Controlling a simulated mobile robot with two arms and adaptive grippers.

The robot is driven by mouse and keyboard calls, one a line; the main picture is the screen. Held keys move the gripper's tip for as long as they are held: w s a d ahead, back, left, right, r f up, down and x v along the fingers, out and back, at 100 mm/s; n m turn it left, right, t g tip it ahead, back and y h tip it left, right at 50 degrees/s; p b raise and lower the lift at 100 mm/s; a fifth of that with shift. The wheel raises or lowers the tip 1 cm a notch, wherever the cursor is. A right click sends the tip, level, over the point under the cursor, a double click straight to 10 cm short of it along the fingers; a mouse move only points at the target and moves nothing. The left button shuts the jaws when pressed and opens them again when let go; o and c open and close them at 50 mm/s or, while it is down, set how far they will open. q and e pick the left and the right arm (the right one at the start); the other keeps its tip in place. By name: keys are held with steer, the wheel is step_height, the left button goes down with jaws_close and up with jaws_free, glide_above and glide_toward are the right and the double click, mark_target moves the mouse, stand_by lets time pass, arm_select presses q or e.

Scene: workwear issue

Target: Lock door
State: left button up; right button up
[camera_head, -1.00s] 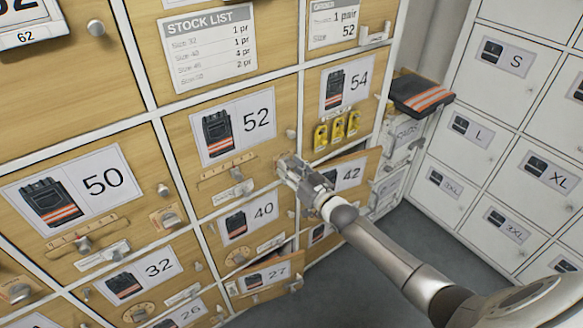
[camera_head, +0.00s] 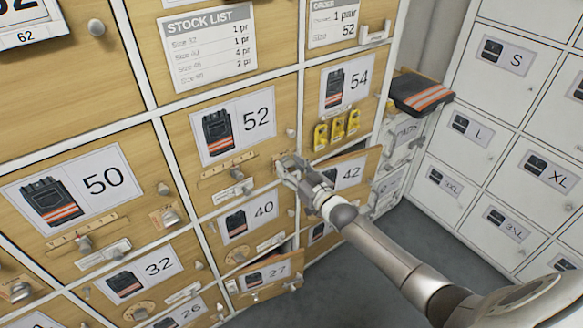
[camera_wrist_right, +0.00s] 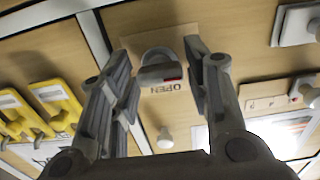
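My right gripper (camera_head: 284,165) is at the lower right corner of the locker door marked 52 (camera_head: 180,140). The padlock is in front of a tan plate (camera_wrist_right: 160,110) reading OPEN, upside down in this view. In the head view the fingers hide the padlock. The door looks flush with its frame. My left gripper is out of view.
Yellow tags (camera_head: 337,130) hang on door 54 (camera_head: 372,85), just right of my gripper. Doors 42 (camera_head: 368,172) and 27 (camera_head: 272,277) stand ajar below. A folded dark garment (camera_head: 420,92) lies to the right. Open floor (camera_head: 420,225) separates the wooden lockers from white lockers (camera_head: 500,65).

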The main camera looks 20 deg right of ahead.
steer(key=shift+o, duration=0.9)
steer(key=s+d, duration=0.2)
steer(key=s, duration=0.9)
steer(key=shift+s+d, duration=0.15)
steer(key=shift+s, duration=0.25)
steer(key=s+f+g+h, duration=0.1)
steer(key=s+f+g, duration=0.3)
steer(key=f, duration=0.6)
steer(key=s+f+m+g+h+p, duration=0.1)
steer(key=s+f, duration=0.5)
steer(key=f, duration=0.5)
steer(key=s+f+g+h, duration=0.1)
steer(key=s+f+g, duration=0.2)
steer(key=s+f, duration=0.5)
steer(key=s+a+f+g, duration=0.2)
steer(key=s+f, duration=0.3)
steer(key=s, duration=0.4)
steer(key=s+a+f+g, duration=0.3)
steer(key=s+f, duration=0.3)
steer(key=s, duration=0.4)
steer(key=s+a+f+n+g+p, duration=0.1)
steer(key=s+a+f+g, duration=0.1)
steer(key=s+f, duration=0.4)
steer(key=s+g, duration=0.1)
steer(key=s, duration=0.2)
steer(key=shift+s+a+f+g, duration=0.25)
steer(key=shift+g, duration=0.05)
